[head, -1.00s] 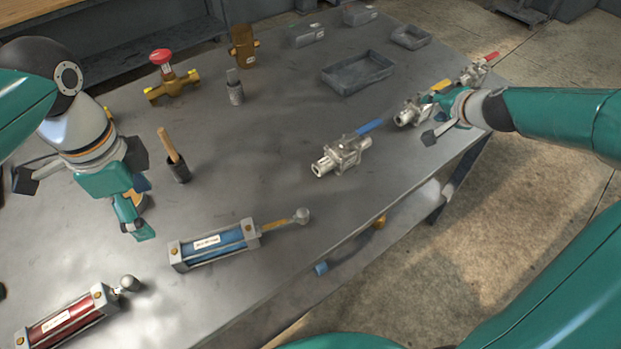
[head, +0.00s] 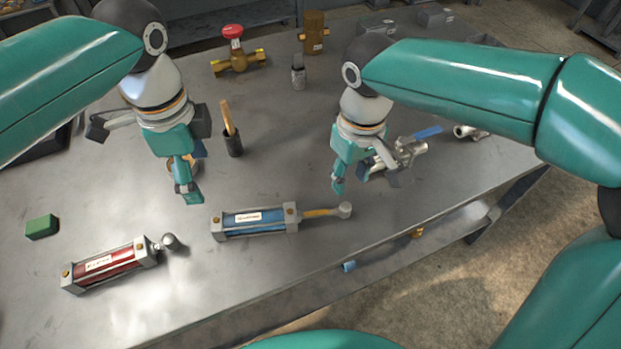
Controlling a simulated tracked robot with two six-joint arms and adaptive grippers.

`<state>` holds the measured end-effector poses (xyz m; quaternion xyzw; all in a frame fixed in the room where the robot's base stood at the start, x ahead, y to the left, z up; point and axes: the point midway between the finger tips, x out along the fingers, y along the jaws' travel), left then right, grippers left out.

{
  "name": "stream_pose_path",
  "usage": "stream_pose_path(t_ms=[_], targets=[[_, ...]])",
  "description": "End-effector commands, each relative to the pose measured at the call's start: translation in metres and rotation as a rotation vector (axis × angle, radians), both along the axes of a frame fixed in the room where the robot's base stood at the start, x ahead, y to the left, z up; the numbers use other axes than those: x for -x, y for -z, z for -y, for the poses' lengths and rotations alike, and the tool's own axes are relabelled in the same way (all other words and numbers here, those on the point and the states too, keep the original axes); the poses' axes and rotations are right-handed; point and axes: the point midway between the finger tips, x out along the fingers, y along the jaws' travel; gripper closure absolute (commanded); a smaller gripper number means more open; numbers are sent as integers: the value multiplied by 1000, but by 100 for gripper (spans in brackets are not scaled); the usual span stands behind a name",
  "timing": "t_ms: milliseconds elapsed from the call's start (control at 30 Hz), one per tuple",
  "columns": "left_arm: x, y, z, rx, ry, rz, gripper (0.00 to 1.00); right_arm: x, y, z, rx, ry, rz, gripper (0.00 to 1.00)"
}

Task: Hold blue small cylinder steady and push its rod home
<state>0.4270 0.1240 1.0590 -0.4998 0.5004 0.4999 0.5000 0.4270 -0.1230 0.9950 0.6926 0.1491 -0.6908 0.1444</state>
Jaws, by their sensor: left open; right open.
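The blue small cylinder (head: 262,229) lies on the metal table near its front edge, with a white label on its body. My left gripper (head: 188,192) is open and empty, above the table just up and left of the blue cylinder. My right gripper (head: 362,183) is open and empty, above the table just beyond the rod's knob. Neither gripper appears to touch the cylinder.
A red cylinder (head: 108,263) lies to the left, its short rod pointing at the blue one. A green block (head: 41,227), a dark cup with a wooden handle (head: 233,142) and a brass valve (head: 238,62) stand around. A blue-handled valve (head: 408,152) sits partly behind my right gripper.

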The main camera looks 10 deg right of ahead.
Motion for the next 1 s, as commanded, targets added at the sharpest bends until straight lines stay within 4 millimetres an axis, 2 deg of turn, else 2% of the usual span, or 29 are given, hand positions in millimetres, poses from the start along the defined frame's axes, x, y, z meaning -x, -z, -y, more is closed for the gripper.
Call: stream_pose_path(t_ms=[167, 367, 1000], targets=[[0, 2, 0, 0, -1, 0, 21, 1, -1, 0, 11, -7, -2, 58], [0, 17, -1, -1, -1, -3, 21, 1, 0, 0, 9, -6, -1, 58], [1, 136, -1, -2, -2, -5, 21, 1, 0, -1, 7, -6, -1, 58]])
